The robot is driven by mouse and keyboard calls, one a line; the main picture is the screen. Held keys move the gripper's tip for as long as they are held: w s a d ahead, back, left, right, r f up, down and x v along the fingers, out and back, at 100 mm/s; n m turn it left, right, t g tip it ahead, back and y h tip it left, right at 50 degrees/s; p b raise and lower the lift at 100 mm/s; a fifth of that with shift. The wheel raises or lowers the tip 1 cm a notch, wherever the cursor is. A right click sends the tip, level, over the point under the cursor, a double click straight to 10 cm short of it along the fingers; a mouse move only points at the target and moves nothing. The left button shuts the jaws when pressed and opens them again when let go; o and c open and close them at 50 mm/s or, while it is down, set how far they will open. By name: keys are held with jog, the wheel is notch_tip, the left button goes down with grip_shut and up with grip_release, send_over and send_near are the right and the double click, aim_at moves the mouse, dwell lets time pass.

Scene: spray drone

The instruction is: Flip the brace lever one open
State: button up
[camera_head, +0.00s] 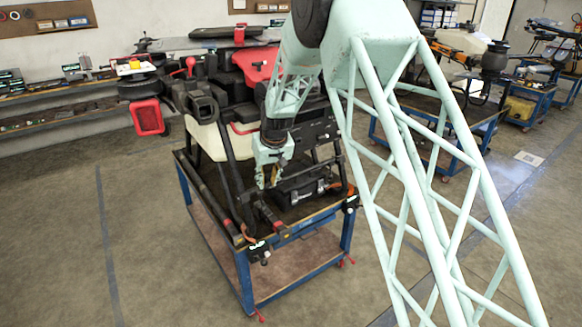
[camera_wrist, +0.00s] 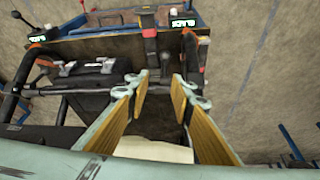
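My gripper (camera_head: 268,182) hangs over the front part of the blue cart, below the drone. In the wrist view, its two yellow-lined fingers (camera_wrist: 164,88) stand apart with nothing held between them. A dark bar-like part (camera_wrist: 150,50), which may be brace lever one, lies beyond the fingertips toward the cart's edge. A dark bar also shows just below my gripper in the head view (camera_head: 270,217). I cannot tell for certain which part is the lever, or whether the fingertips touch it. The large drone (camera_head: 232,95) stands on the cart, partly hidden by my arm.
A black case (camera_head: 299,190) sits right of my gripper; its silver latches (camera_wrist: 100,66) show in the wrist view. Labelled black devices sit at the cart's corners (camera_head: 258,250) and (camera_head: 350,203). Black drone legs stand close around. Floor in front of the blue cart (camera_head: 242,280) is clear.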

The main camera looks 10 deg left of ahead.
jog(key=s+d+r+b, duration=0.1)
jog(key=s+d+r, duration=0.5)
jog(key=d+r, duration=0.3)
jog(key=shift+d+r+m+b, duration=0.35)
jog(key=shift+r+m+b, duration=0.05)
jog(key=shift+r, duration=0.65)
jog(key=n+p, duration=0.1)
jog(key=p, duration=0.2)
send_near(262, 202)
jog(key=a+v, duration=0.1)
jog(key=v, duration=0.2)
jog(key=shift+s+d+h, duration=0.25)
jog(key=shift+s+h, duration=0.05)
jog(key=shift+f, duration=0.15)
jog(key=shift+w+b+x, duration=0.15)
jog(key=shift+b+x, duration=0.1)
jog(key=shift+x, duration=3.15)
jog(key=shift+w+b+x, duration=0.15)
jog(key=shift+b+x, duration=0.1)
jog(key=shift+x, duration=3.1)
jog(key=shift+a, duration=0.1)
jog(key=shift+c, duration=0.4)
